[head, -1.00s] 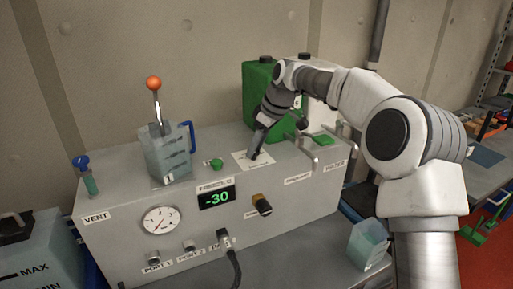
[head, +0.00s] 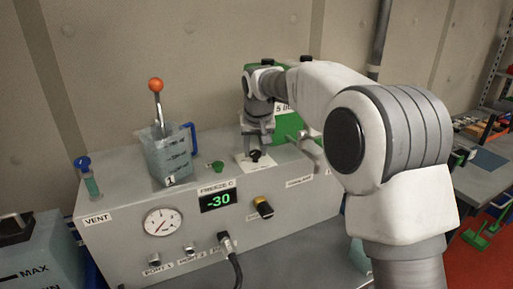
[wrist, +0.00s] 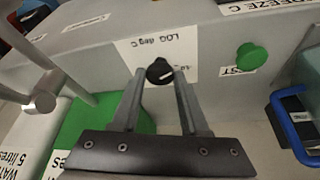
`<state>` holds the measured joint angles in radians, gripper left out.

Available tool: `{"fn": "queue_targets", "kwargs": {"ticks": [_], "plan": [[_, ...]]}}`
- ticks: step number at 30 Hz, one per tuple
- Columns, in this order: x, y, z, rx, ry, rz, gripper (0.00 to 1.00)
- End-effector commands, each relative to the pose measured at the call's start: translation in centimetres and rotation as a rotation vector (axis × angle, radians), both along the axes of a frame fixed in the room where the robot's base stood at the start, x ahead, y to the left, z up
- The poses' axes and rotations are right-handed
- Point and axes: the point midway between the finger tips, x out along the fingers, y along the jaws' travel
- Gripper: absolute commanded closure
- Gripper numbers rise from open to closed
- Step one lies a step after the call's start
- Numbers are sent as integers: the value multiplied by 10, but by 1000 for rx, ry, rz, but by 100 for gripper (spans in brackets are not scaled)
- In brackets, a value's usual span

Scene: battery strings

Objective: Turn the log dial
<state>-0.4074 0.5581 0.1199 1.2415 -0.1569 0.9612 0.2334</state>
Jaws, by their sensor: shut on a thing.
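The log dial is a small black knob (wrist: 159,71) with a white pointer line, on a white label (wrist: 126,52) reading "LOG deg C" on top of the grey console. In the head view the dial (head: 256,157) shows just below my fingers. My gripper (wrist: 160,77) is shut on the dial, one finger on each side of it. In the head view my gripper (head: 257,146) reaches down from above onto the label. Part of the label is hidden behind the fingers.
A green container (head: 288,127) stands behind.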

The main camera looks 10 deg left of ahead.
Motion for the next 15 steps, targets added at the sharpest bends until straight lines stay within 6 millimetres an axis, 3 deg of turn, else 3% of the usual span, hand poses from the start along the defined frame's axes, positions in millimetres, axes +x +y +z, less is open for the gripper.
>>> {"fn": "queue_targets", "kwargs": {"ticks": [15], "plan": [[0,3,1,1,-1,-266,100]]}}
